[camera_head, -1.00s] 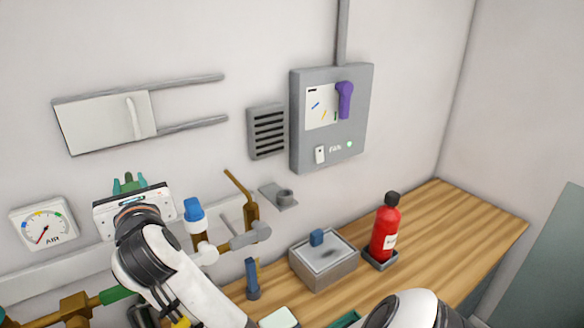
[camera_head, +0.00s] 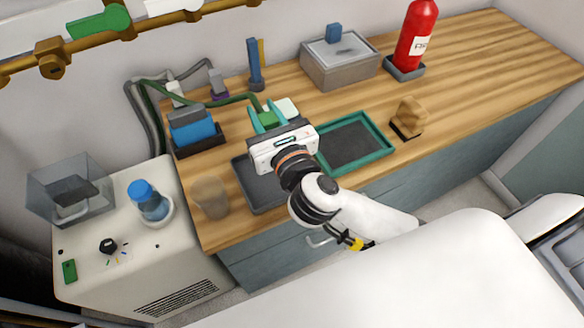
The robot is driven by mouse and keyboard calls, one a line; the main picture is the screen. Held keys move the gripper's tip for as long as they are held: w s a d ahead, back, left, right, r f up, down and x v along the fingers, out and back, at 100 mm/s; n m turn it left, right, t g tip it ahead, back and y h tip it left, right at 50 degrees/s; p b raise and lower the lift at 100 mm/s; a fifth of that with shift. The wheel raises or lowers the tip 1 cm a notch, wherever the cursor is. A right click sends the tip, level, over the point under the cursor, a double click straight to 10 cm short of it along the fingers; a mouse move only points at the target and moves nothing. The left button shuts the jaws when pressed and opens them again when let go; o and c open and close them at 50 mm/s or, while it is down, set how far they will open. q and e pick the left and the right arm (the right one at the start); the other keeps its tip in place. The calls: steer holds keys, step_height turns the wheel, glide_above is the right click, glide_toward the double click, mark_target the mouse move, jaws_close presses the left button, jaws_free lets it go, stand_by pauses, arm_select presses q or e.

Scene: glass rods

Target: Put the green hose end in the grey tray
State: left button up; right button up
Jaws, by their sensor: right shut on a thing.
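My right gripper (camera_head: 270,122) is above the bench near its middle, its teal fingers pointing to the back. It is shut on the green hose end (camera_head: 268,119), a small green piece between the fingers. A dark green hose (camera_head: 226,101) runs from it to the left, toward the wall. The grey tray (camera_head: 257,203) lies on the bench below and in front of the gripper, and my wrist hides part of it. The hose end appears apart from the tray, toward the back. My left gripper is out of view.
A teal-rimmed tray (camera_head: 386,151) lies right of my wrist. A blue item in a dark holder (camera_head: 198,143), a beige cup (camera_head: 211,196), a lidded grey box (camera_head: 342,72), a brown block (camera_head: 408,118) and a red extinguisher (camera_head: 416,36) stand around. The bench's right side is clear.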

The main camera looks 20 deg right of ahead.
step_height(320, 180, down, 10)
steer(key=b, duration=0.2)
steer(key=shift+b, duration=0.3)
steer(key=shift+f, duration=0.1)
steer(key=shift+f, duration=0.15)
steer(key=o, duration=1.1)
